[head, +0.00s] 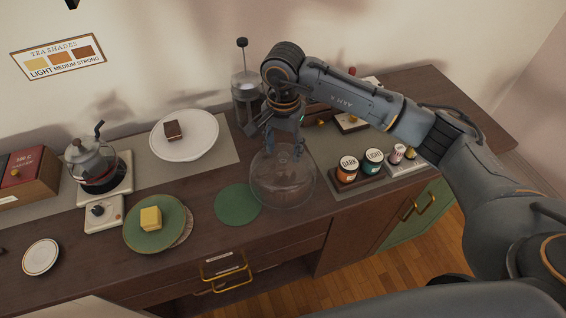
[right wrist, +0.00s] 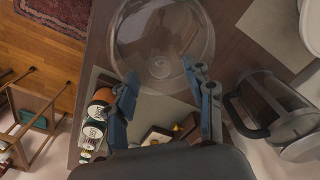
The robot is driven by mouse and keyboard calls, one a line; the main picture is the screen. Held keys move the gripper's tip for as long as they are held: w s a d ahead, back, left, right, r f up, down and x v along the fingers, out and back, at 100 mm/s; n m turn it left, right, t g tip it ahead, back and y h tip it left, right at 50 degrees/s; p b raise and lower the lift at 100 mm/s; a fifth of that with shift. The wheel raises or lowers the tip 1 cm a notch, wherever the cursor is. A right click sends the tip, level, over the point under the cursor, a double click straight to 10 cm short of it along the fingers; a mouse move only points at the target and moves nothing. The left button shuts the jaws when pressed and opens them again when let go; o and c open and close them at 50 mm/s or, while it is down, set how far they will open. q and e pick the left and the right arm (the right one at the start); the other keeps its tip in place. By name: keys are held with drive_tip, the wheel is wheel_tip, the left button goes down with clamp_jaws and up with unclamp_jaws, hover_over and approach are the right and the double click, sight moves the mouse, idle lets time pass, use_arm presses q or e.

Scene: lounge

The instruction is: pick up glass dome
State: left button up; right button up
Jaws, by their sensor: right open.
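The clear glass dome (head: 283,188) stands on the dark wood counter, right of a round green mat (head: 237,204). My right gripper (head: 276,145) is above the dome, pointing down, with its fingers apart. In the right wrist view the dome (right wrist: 163,45) shows beyond the two blue fingertips (right wrist: 162,80), which are spread near its edge. I cannot tell whether the fingers touch the glass. Nothing is seen held between them. My left gripper is not in view.
A French press (head: 246,95) stands close behind my right gripper. Dark and light jars (head: 347,170) are right of the dome. A green plate with a yellow cake (head: 154,224) and a white plate with a brown cake (head: 184,135) are to the left.

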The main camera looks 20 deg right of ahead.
drive_tip(key=shift+f, duration=1.15)
clamp_jaws()
drive_tip(key=shift+r, duration=0.15)
